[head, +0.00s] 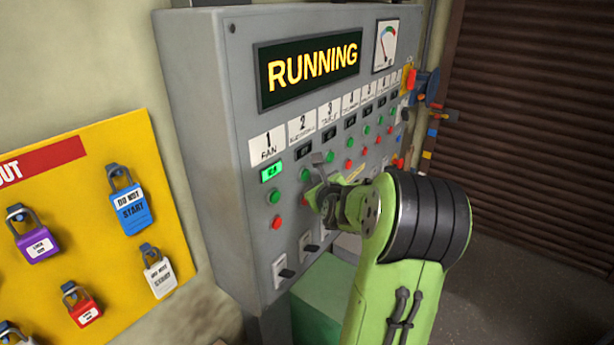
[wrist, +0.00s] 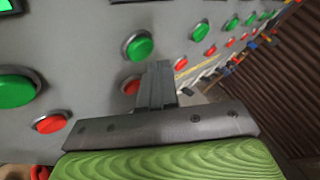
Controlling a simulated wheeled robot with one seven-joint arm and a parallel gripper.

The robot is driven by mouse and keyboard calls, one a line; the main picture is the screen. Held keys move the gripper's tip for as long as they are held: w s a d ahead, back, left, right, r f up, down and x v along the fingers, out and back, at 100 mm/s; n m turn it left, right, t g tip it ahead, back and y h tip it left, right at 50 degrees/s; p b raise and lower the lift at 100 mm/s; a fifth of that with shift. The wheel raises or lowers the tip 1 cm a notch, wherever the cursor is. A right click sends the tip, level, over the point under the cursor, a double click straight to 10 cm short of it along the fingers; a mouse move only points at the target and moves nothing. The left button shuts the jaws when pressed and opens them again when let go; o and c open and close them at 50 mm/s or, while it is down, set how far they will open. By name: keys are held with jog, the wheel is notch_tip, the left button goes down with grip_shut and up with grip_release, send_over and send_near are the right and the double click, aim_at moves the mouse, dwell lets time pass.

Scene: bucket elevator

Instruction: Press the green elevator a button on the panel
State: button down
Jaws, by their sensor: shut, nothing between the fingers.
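The grey control panel (head: 205,120) has numbered columns of green and red buttons. The column labelled 2 has a green button (head: 305,175) above a red one; its small lettering is too blurred to read surely. In the wrist view, a green button (wrist: 139,46) and a red button (wrist: 131,87), which look like column 2's, lie just beyond the fingertips. My gripper (head: 314,192) is shut and empty in front of the panel. In the wrist view its fingertips (wrist: 158,70) are below and right of the green button and partly cover the red one. I cannot tell whether they touch the panel.
The sign (head: 311,67) reads RUNNING. A small green display (head: 271,172) is lit under 1 FAN, above that column's green button (head: 276,196). Switches (head: 284,273) sit low on the panel. A yellow lockout board (head: 165,220) with padlocks hangs at left.

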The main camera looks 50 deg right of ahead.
dwell(0.3)
jog(key=shift+w, duration=0.45)
jog(key=shift+w+a, duration=0.1)
jog(key=shift+w, duration=0.4)
dwell(0.8)
jog(key=shift+s, duration=0.9)
jog(key=shift+s+d+b, duration=0.15)
jog(key=shift+s+b, duration=0.15)
jog(key=shift+s, duration=0.95)
jog(key=shift+s+d+b, duration=0.15)
jog(key=shift+s+b, duration=0.15)
jog(key=shift+s, duration=0.95)
